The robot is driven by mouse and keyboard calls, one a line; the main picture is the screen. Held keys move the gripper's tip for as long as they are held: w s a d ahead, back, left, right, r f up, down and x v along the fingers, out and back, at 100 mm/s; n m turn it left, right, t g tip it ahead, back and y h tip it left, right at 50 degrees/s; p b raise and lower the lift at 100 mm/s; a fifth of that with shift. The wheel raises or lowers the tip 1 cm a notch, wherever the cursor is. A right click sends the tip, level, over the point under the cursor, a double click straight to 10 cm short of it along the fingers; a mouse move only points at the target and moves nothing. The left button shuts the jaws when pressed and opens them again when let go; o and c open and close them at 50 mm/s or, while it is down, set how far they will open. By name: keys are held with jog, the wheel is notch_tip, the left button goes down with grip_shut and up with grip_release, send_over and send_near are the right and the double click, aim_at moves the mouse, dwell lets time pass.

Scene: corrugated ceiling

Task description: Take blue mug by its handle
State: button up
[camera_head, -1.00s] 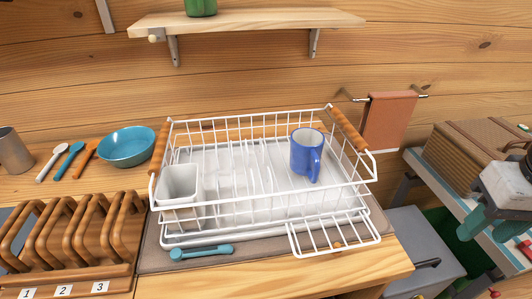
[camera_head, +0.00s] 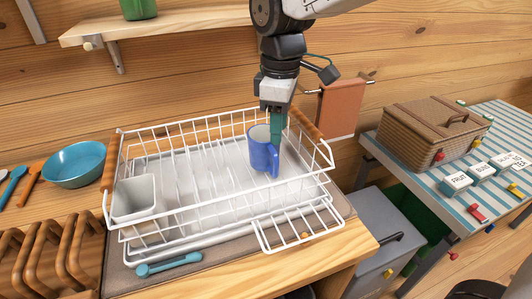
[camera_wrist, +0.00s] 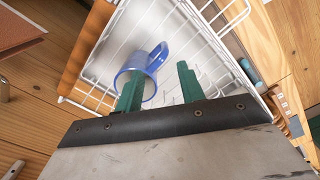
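The blue mug (camera_head: 261,150) stands in the right part of the white wire dish rack (camera_head: 212,222). Its handle (camera_head: 275,162) faces the front right. My gripper (camera_head: 278,132) points down over the mug's handle side, its fingers overlapping the rim in the head view. In the wrist view my gripper (camera_wrist: 158,76) is open, with two green fingers apart. The left finger covers part of the blue mug (camera_wrist: 131,72). The mug's handle (camera_wrist: 158,55) shows in the gap between the fingers. I cannot tell whether a finger touches the mug.
Wooden rack handles (camera_head: 305,122) and wire walls surround the mug. A teal bowl (camera_head: 74,165) stands left. A wall shelf (camera_head: 165,27) is above. A wicker basket (camera_head: 428,115) is on the right table.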

aim_at(277, 168)
notch_tip(277, 168, down, 12)
jog(key=shift+r, duration=0.1)
dwell(0.5)
jog(key=shift+c, duration=0.3)
grip_shut()
jog(key=shift+a, duration=0.1)
